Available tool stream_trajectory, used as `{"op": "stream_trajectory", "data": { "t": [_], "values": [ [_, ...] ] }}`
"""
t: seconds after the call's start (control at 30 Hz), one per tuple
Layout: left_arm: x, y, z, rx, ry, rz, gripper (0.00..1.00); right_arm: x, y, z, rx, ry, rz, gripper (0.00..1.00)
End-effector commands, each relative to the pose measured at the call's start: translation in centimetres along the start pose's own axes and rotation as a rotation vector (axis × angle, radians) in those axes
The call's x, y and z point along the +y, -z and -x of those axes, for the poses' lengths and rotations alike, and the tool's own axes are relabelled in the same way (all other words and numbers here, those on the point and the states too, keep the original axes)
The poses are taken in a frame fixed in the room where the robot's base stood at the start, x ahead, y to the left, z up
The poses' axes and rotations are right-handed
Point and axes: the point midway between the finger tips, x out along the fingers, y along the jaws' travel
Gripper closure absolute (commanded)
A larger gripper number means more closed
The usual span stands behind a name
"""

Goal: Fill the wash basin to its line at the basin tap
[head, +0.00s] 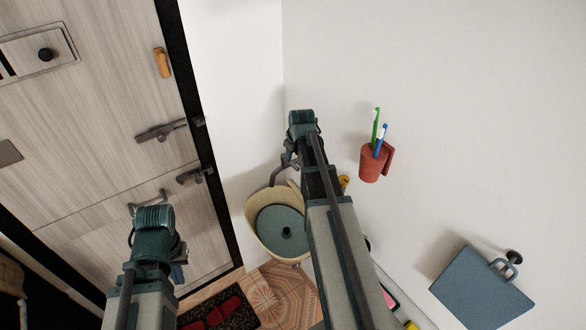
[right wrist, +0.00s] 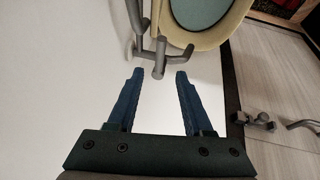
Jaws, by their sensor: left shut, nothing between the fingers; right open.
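The cream wash basin (head: 252,238) stands in the corner by the white wall, with a round blue-green inside and a dark spot at its middle. It also shows at the top of the right wrist view (right wrist: 222,36). I cannot tell the water level, and no line is visible. The grey basin tap (head: 278,171) rises behind the basin, partly hidden by my right arm. My right gripper (right wrist: 155,75) is open, with the tap's grey handle (right wrist: 159,58) just beyond and between its fingertips. My left gripper (head: 178,272) is shut and empty at lower left, mostly hidden by its wrist.
A wooden door (head: 90,130) with handles stands left of the basin. A red cup (head: 370,166) with toothbrushes hangs on the right wall. A blue-grey board (head: 478,290) hangs at lower right. A dark mat (head: 240,314) with red slippers lies on the tiled floor.

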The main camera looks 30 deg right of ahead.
Motion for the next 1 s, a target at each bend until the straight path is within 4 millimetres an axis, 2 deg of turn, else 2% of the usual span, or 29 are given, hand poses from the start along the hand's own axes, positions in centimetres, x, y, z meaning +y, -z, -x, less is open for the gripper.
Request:
{"op": "stream_trajectory", "data": {
  "t": [0.03,0.1,0.4,0.5,0.9,1.0],
  "values": [
    [0.1,0.1,-1.5,0.000,0.001,-0.004,1.00,-0.1,-0.1,-1.6,0.000,0.000,0.000,0.49],
    [0.2,0.2,-2.5,0.001,0.001,-0.006,1.00,-0.1,-0.1,-2.7,0.000,0.000,0.000,0.49],
    [0.6,0.5,-6.6,0.003,0.001,-0.007,1.00,-0.1,-0.1,-7.3,0.000,0.000,0.000,0.49],
    [0.7,0.5,-7.5,0.003,0.001,-0.006,1.00,-0.1,-0.1,-8.3,0.000,0.000,0.000,0.49],
    [0.7,0.6,-7.8,0.003,0.001,-0.005,1.00,0.0,0.0,-8.7,0.000,0.000,0.000,0.49],
    [0.7,0.6,-7.8,0.003,0.001,-0.005,1.00,0.0,0.0,-8.7,0.000,0.000,0.000,0.67]
  ]
}}
